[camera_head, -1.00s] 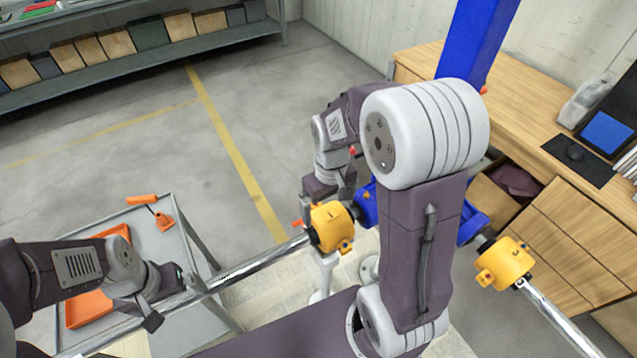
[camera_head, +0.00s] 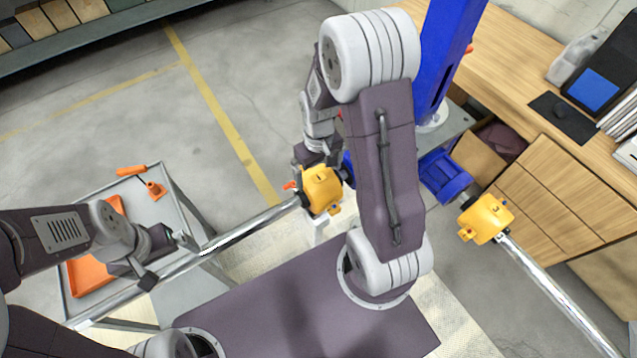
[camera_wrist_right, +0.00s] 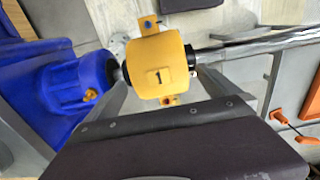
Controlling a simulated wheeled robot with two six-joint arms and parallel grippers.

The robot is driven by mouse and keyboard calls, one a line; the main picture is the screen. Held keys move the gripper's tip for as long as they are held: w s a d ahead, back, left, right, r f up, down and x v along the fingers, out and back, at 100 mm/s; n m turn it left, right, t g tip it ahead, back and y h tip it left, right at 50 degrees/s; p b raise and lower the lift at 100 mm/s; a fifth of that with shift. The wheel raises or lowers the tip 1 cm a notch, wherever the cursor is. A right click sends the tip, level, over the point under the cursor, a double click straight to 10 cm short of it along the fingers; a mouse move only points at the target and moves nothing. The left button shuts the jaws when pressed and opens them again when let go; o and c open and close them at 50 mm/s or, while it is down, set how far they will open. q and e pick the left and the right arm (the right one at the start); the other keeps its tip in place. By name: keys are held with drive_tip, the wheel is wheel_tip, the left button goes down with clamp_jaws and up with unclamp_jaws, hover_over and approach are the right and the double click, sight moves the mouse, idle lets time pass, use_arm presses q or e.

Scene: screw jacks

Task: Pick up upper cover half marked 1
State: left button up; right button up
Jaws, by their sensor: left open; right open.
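The yellow upper cover half marked 1 (camera_wrist_right: 158,75) sits around the shaft. In the head view, this yellow cover (camera_head: 322,188) is beside the blue housing, below my right gripper. My right gripper (camera_head: 316,158) is open; in the right wrist view its grey fingers (camera_wrist_right: 170,98) lie on either side of the cover, with a gap to each side. Contact cannot be told. My left gripper (camera_head: 167,262) is open by the steel shaft (camera_head: 245,229) at the lower left; whether it touches the shaft is unclear.
A second yellow cover (camera_head: 487,217) is on the shaft at the right. A blue gear housing (camera_head: 446,176) and blue column (camera_head: 445,60) stand between. A cart (camera_head: 190,213) with an orange tray (camera_head: 95,275) and orange tools (camera_head: 155,190) is at the left. A wooden desk (camera_head: 520,60) is at the right.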

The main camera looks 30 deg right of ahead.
drive_tip(key=shift+f, duration=0.8)
drive_tip(key=shift+w+d+f, duration=0.15)
drive_tip(key=shift+w+f, duration=0.1)
drive_tip(key=shift+f, duration=0.2)
drive_tip(key=shift+s+r, duration=0.1)
drive_tip(key=shift+s, duration=0.05)
drive_tip(key=c, duration=1.5)
drive_tip(key=r, duration=0.4)
drive_tip(key=shift+w+r, duration=0.2)
drive_tip(key=s+d+r, duration=0.1)
drive_tip(key=s+r, duration=0.1)
drive_tip(key=s, duration=0.1)
drive_tip(key=s+d+r, duration=0.1)
drive_tip(key=s+r, duration=0.1)
drive_tip(key=s, duration=0.2)
drive_tip(key=s+d+r, duration=0.1)
drive_tip(key=s+r, duration=0.1)
drive_tip(key=s, duration=0.2)
drive_tip(key=shift+s+d+r, duration=0.2)
drive_tip(key=shift+r, duration=0.1)
